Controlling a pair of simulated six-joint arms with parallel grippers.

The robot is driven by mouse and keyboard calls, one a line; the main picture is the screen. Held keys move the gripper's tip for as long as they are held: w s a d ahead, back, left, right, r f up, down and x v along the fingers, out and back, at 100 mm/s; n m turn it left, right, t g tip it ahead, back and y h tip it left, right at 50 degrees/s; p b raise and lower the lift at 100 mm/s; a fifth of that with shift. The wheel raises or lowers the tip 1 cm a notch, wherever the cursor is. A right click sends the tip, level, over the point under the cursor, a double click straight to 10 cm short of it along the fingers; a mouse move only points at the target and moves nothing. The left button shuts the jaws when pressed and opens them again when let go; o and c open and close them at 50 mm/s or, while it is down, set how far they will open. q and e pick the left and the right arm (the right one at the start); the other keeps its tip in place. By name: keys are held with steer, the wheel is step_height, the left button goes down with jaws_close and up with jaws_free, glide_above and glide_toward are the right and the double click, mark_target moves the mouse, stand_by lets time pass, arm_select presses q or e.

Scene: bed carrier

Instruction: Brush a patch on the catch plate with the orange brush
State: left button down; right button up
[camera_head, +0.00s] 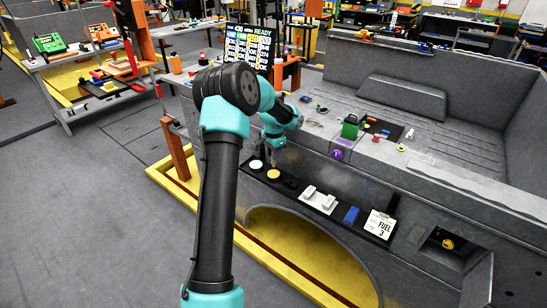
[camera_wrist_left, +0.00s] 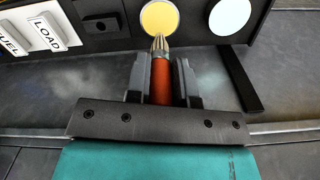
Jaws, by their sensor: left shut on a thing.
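My left gripper (camera_head: 276,152) reaches down to the side of the grey bed, at the dark ledge. In the left wrist view it is shut on the orange brush (camera_wrist_left: 161,82), between its two dark fingers (camera_wrist_left: 160,85). The brush has an orange-red handle and a pale pointed tip, which points at a round yellow disc (camera_wrist_left: 159,15). The tip overlaps the disc's lower edge in the picture; I cannot tell whether they touch. The disc also shows in the head view (camera_head: 273,175). No surface can be surely named as the catch plate. My right gripper is not in view.
A pale round disc (camera_wrist_left: 229,16) lies beside the yellow one. Along the ledge are white blocks (camera_head: 318,200), a blue block (camera_head: 351,215) and a white FUEL card (camera_head: 380,224). A green block (camera_head: 350,128) and a purple knob (camera_head: 337,154) are near the bed's rim.

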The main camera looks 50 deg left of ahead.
arm_select(q)
steer(key=shift+r, duration=1.55)
steer(key=shift+d, duration=0.1)
